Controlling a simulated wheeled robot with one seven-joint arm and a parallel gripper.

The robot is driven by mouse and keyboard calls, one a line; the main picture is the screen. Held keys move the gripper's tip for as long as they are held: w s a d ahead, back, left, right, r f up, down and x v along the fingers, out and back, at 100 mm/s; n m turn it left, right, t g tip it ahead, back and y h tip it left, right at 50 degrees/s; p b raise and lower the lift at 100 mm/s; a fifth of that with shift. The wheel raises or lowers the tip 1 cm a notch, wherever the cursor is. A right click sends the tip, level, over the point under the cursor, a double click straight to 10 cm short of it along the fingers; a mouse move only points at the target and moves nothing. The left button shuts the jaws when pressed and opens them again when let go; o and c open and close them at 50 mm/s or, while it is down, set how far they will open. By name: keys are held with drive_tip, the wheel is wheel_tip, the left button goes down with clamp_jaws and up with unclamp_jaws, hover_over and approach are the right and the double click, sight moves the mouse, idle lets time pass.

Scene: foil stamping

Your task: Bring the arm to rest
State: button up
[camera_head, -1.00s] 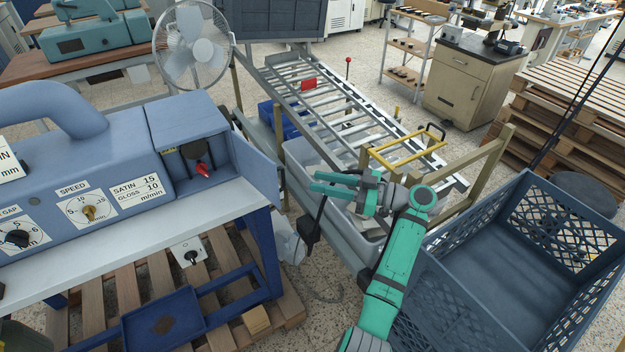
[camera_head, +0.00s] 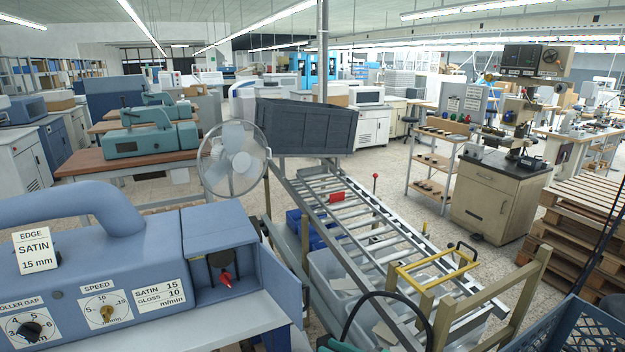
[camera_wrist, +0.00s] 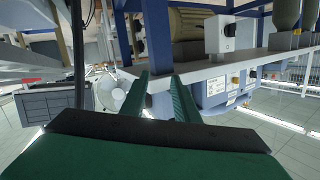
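My gripper (camera_wrist: 159,80) shows in the wrist view as two green fingers held apart, with nothing between them. The wrist picture is upside down, with the blue machine (camera_wrist: 212,92) and its pale table edge beyond the fingertips. In the head view only a sliver of my teal arm shows at the bottom edge, and the gripper itself cannot be made out there. The blue machine (camera_head: 130,262) with dials and labels stands at left in that view.
A roller conveyor (camera_head: 345,222) with a yellow-handled frame (camera_head: 437,270) runs through the middle. A fan (camera_head: 234,160) stands left of it. A blue crate (camera_head: 575,330) is at lower right, near wooden pallets (camera_head: 585,225). A dark bin (camera_head: 305,128) sits at the conveyor's far end.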

drive_tip(key=s+a+f+m+h, duration=0.25)
drive_tip(key=s+f+m, duration=0.2)
drive_tip(key=f, duration=0.65)
drive_tip(key=s+f+m+h, duration=0.1)
drive_tip(key=s+f+h, duration=0.25)
drive_tip(key=s, duration=0.35)
drive_tip(key=s+f+m+t+h, duration=0.1)
drive_tip(key=s+f+h, duration=0.1)
drive_tip(key=s+f, duration=0.35)
drive_tip(key=s+f+m+h, duration=0.2)
drive_tip(key=s+f, duration=0.1)
drive_tip(key=s, duration=0.5)
drive_tip(key=s+a+r+t+h, duration=0.1)
drive_tip(key=s+r+h, duration=0.1)
drive_tip(key=s+r, duration=0.35)
drive_tip(key=s+r+t+h, duration=0.1)
drive_tip(key=s+r, duration=0.1)
drive_tip(key=s, duration=0.7)
drive_tip(key=s+a+r+t, duration=0.1)
drive_tip(key=s+r, duration=0.3)
drive_tip(key=r, duration=0.3)
drive_tip(key=s+a+r+n+t, duration=0.1)
drive_tip(key=s+r, duration=0.4)
drive_tip(key=r, duration=0.3)
drive_tip(key=shift+a+r+t, duration=0.25)
drive_tip(key=shift+a+t, duration=0.05)
drive_tip(key=shift+d, duration=0.1)
